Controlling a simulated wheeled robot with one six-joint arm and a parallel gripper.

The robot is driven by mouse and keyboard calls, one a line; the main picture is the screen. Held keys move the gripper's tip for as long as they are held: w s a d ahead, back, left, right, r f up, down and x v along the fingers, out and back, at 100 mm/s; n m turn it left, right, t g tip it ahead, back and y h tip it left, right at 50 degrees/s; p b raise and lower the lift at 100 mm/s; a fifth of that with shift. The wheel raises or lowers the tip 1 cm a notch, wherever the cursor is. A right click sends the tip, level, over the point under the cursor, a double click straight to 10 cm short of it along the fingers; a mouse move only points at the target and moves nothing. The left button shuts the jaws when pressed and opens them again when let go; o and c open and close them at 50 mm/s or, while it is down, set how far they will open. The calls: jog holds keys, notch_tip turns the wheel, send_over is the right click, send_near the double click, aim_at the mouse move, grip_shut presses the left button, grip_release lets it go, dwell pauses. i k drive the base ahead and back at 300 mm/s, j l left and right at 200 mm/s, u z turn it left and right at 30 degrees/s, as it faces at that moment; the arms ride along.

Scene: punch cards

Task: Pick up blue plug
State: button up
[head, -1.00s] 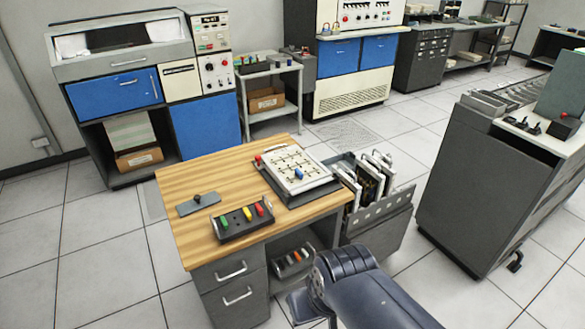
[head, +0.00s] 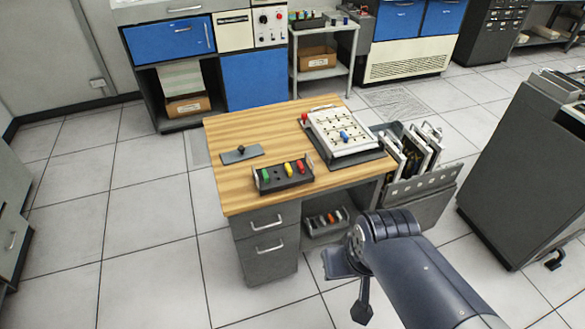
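The blue plug (head: 344,137) sits on the white plugboard panel (head: 328,126), at its right part. The panel rests on a dark base on the wooden desk top (head: 235,188). My gripper (head: 362,312) shows in part at the bottom, beyond my dark arm, low in front of the desk and well apart from the plug. Its fingers are too small and dark to tell whether they are open.
A dark tray (head: 284,178) with green, yellow and red plugs stands at the desk's front. A grey plate with a knob (head: 242,154) lies at left. A rack of panels (head: 408,160) adjoins the desk's right side. A grey cabinet (head: 530,170) stands further right. Floor at left is clear.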

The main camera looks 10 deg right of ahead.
aim_at(342, 134)
jog(key=i+l+z, duration=0.2)
jog(key=i+z, duration=0.15)
jog(key=i, duration=0.4)
jog(key=i+z, duration=0.35)
jog(key=i, duration=0.4)
